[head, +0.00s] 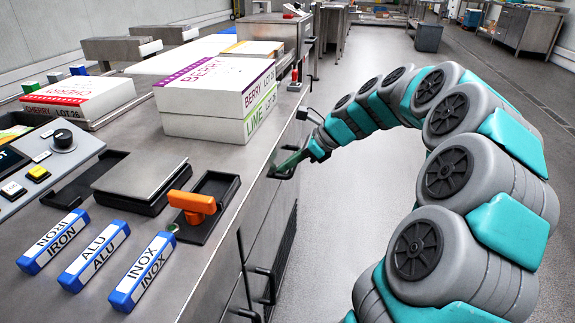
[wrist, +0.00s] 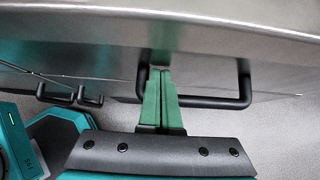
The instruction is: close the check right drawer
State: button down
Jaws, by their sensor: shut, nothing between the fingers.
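The steel bench (head: 225,200) has drawer fronts with black bar handles along its right side. My gripper (head: 291,162) is at the far handle (head: 272,174) on that side. In the wrist view, my gripper's green fingers (wrist: 163,85) are together and empty. They lie across the left part of a black bar handle (wrist: 220,103), with their tips near the steel front (wrist: 215,82). Whether they touch the handle or the front I cannot tell. How far this drawer stands out is not clear, and no label naming it is visible.
Lower handles (head: 264,287) stick out nearer me; two more small black handles (wrist: 70,96) show at left in the wrist view. Lolly boxes (head: 215,95), an orange-handled item (head: 192,203) and blue-ended test bars (head: 145,270) lie on the bench. Floor (head: 330,190) beside it is clear.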

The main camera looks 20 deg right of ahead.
jog(key=shift+w+a+r, duration=0.1)
jog(key=shift+w+r, duration=0.05)
jog(key=v, duration=1)
jog(key=s+a+f+n+g+h, duration=0.2)
jog(key=s+a+f+n+g, duration=0.25)
jog(key=s+a+n, duration=0.9)
jog(key=s+f+n+h, duration=0.1)
jog(key=s+f+n, duration=0.2)
jog(key=s, duration=0.4)
jog(key=s+f+n+g+h, duration=0.1)
jog(key=s+f+n+h, duration=0.1)
jog(key=s, duration=0.5)
jog(key=s+a+f+n+g+h, duration=0.1)
jog(key=s+f+n+h, duration=0.1)
jog(key=s+f+n, duration=0.3)
jog(key=shift+s+n, duration=0.75)
jog(key=shift+s, duration=0.15)
jog(key=shift+a+g, duration=0.1)
jog(key=shift+g, duration=0.15)
